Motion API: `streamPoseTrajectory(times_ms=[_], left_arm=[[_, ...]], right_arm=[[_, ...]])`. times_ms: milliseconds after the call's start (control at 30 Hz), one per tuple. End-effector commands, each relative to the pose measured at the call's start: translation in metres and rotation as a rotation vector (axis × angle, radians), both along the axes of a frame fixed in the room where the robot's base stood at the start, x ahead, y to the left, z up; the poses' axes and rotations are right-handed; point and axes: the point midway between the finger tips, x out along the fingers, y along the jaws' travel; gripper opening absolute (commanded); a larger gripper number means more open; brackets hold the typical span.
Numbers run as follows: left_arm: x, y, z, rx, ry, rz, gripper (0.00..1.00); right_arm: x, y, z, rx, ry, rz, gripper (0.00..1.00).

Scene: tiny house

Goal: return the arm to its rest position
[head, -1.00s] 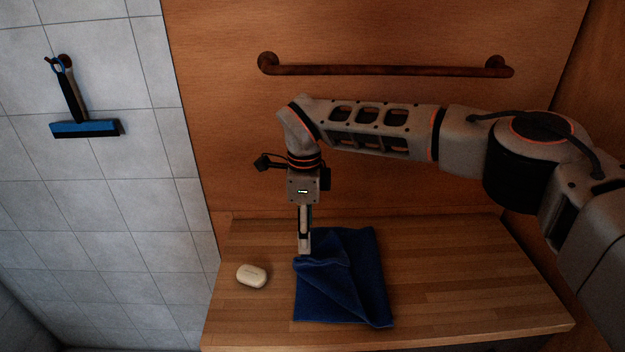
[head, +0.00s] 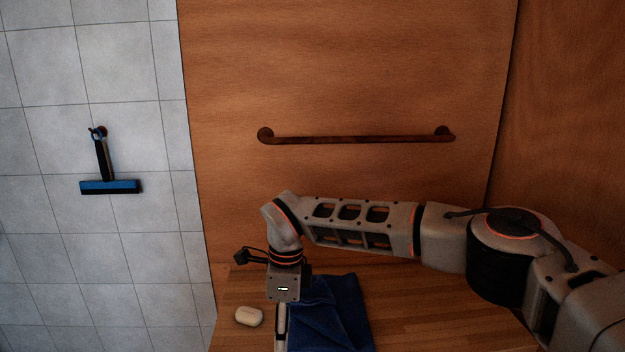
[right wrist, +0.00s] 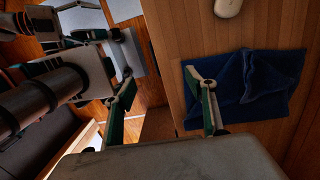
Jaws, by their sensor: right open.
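My right gripper (right wrist: 160,76) is open and empty in the right wrist view, its two fingers spread apart. In the head view the right gripper (head: 281,325) points down at the left side of the blue cloth, and its tips run out of the bottom edge. The right arm comes in from the right, bent at the elbow. The blue cloth (head: 335,310) lies folded on the wooden counter; it also shows in the right wrist view (right wrist: 245,88), beyond one finger and apart from it. My left gripper does not show clearly in either view.
A white soap bar (head: 249,316) lies on the wooden counter (head: 420,325), left of the cloth. A dark rail (head: 355,139) is fixed to the wooden wall behind the arm. A blue squeegee (head: 110,186) hangs on the tiled wall at left.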

Motion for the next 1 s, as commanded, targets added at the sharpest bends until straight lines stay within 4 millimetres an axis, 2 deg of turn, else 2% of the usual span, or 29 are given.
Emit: streamPoseTrajectory(times_ms=[33,100,167,267,300,433,567,667,767,900,1000], left_arm=[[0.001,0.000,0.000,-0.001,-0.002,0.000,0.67],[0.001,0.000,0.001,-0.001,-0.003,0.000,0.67],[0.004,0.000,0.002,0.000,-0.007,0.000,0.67],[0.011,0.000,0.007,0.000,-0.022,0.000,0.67],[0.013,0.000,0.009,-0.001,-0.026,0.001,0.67],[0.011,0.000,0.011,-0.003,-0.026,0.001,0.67],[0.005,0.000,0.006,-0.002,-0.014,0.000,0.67],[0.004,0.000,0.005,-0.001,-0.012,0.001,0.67],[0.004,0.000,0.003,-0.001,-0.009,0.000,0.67],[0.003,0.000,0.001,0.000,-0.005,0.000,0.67],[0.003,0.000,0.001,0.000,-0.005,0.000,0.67]], right_arm=[[-0.017,0.014,-0.014,0.046,0.046,0.006,0.56],[-0.038,0.034,-0.027,0.118,0.104,0.007,0.56],[-0.059,0.053,-0.036,0.187,0.161,0.005,0.56],[-0.101,0.090,-0.046,0.328,0.280,-0.013,0.56],[-0.120,0.107,-0.048,0.395,0.339,-0.028,0.56],[-0.174,0.157,-0.035,0.627,0.539,-0.114,0.56],[-0.207,0.192,-0.004,0.849,0.741,-0.248,0.56],[-0.214,0.207,0.024,1.006,0.895,-0.381,0.56],[-0.208,0.210,0.050,1.151,1.047,-0.536,0.56],[-0.180,0.197,0.073,1.329,1.250,-0.787,0.56],[-0.152,0.174,0.076,1.435,1.386,-0.992,0.56]])
